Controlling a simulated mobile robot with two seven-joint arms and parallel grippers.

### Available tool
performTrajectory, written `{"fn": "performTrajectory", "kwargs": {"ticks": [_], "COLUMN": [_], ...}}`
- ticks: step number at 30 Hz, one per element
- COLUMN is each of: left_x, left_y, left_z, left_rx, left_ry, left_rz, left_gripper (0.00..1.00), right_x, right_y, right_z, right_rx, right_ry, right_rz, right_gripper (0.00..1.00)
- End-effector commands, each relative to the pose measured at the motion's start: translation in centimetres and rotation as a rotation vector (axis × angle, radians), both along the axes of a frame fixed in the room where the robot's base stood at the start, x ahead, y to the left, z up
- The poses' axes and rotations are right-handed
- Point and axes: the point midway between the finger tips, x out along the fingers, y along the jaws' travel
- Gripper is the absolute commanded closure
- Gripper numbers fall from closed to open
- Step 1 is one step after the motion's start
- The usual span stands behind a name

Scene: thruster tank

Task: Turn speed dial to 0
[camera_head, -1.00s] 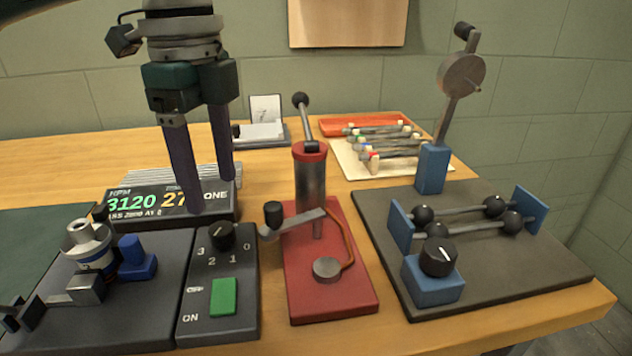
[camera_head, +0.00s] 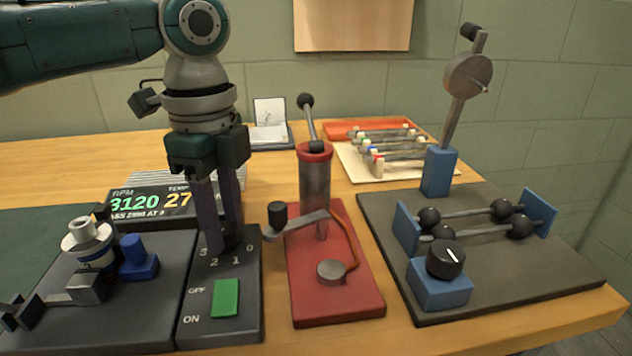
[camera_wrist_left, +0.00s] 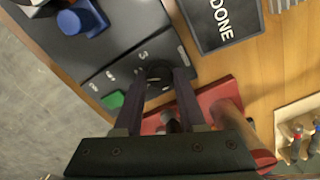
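The black speed dial (camera_head: 229,238) sits at the top of a dark control box (camera_head: 245,317), with the numbers 3, 2, 1 and 0 marked around it. My left gripper (camera_head: 220,243) points down at the dial and partly hides it in the head view. In the left wrist view the dial (camera_wrist_left: 158,75) lies between my two dark fingertips (camera_wrist_left: 161,76). The fingers are apart, one on each side; I cannot tell if they touch it. The dial's pointer direction is not clear. A green switch (camera_head: 225,298) sits below, by OFF and ON. My right gripper is not in view.
A display (camera_head: 150,203) showing RPM 3120 stands behind the box. A thruster rig (camera_head: 92,247) with a blue block is on the left. A red lever press (camera_head: 338,290) stands close on the right. A grey plate (camera_head: 540,277) with another dial lies farther right.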

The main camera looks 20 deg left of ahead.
Motion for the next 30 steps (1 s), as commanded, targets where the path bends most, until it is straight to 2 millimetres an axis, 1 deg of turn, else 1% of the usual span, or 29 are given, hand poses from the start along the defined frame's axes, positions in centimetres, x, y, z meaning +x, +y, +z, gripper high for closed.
{"fn": "performTrajectory", "kwargs": {"ticks": [1, 9, 10, 20, 26, 30], "left_x": [0.0, 0.0, 0.0, 0.0, 0.0, -0.1], "left_y": [0.0, 0.0, 0.0, 0.0, 0.0, -0.1], "left_z": [0.0, 0.0, 0.0, 0.1, 0.4, 0.6], "left_rx": [0.0, 0.0, 0.0, -0.001, -0.002, -0.002], "left_ry": [0.0, 0.0, 0.0, 0.001, 0.002, 0.004], "left_rz": [0.0, 0.0, 0.0, 0.01, 0.073, 0.162], "left_gripper": [0.67, 0.97, 1.0, 1.0, 1.0, 1.0], "right_x": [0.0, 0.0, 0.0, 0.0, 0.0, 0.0], "right_y": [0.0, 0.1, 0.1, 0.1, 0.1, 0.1], "right_z": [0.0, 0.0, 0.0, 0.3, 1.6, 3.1], "right_rx": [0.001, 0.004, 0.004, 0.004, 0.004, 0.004], "right_ry": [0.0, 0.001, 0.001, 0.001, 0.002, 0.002], "right_rz": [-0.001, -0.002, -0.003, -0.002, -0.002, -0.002], "right_gripper": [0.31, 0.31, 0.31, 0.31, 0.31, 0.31]}}
